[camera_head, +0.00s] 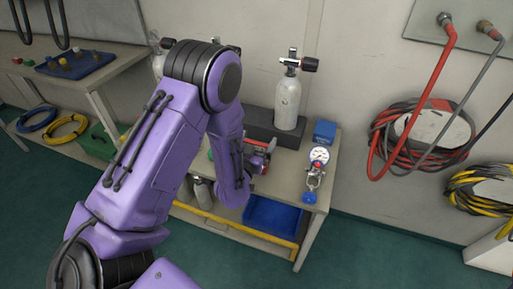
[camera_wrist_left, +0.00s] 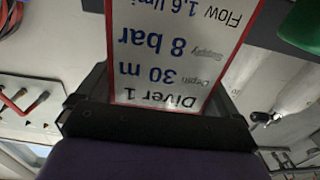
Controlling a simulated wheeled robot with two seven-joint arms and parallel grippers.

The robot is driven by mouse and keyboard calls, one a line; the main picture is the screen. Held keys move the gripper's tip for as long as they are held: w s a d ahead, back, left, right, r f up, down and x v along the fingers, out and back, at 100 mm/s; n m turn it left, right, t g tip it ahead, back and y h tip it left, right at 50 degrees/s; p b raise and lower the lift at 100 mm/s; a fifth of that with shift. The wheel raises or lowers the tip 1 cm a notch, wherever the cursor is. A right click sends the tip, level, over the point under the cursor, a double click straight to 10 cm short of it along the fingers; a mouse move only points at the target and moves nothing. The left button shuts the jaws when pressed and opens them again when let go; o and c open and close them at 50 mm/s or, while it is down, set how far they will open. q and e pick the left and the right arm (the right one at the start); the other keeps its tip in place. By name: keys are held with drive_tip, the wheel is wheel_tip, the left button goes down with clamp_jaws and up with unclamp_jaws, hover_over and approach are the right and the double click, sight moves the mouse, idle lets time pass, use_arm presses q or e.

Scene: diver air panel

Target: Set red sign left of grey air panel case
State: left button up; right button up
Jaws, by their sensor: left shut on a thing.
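My left gripper (camera_head: 260,160) is over the workbench, largely hidden by my own arm. In the left wrist view it (camera_wrist_left: 157,108) is shut on the red sign (camera_wrist_left: 172,50), a white plate with a red border. Its text appears upside down: Diver 1, depth 30 m, supply 8 bar, flow 1.6. In the head view only a little red shows near the gripper; I cannot tell if it is the sign. I cannot make out the grey air panel case for sure; my arm covers part of the bench. My right gripper is not in view.
A grey cylinder (camera_head: 288,100) stands in a dark block (camera_head: 262,122) at the bench's back. A blue box (camera_head: 325,131) and a gauge (camera_head: 319,155) are at the bench's right end. Coiled hoses (camera_head: 424,140) hang on the wall. A blue bin (camera_head: 270,216) sits below.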

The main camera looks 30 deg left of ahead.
use_arm(q)
drive_tip(key=s+d+r+p, duration=0.8)
drive_tip(key=s+r+p, duration=0.3)
drive_tip(key=r+p, duration=0.15)
drive_tip(key=w+d+r+m+h, duration=0.1)
drive_tip(key=w+d+m+h, duration=0.1)
drive_tip(key=w+d+h, duration=0.2)
drive_tip(key=shift+w+d+r+m+t, duration=0.3)
drive_tip(key=shift+w+m, duration=0.1)
drive_tip(key=shift+w, duration=0.35)
drive_tip(key=shift+d, duration=0.1)
drive_tip(key=shift+a, duration=0.2)
drive_tip(key=shift+d, duration=0.15)
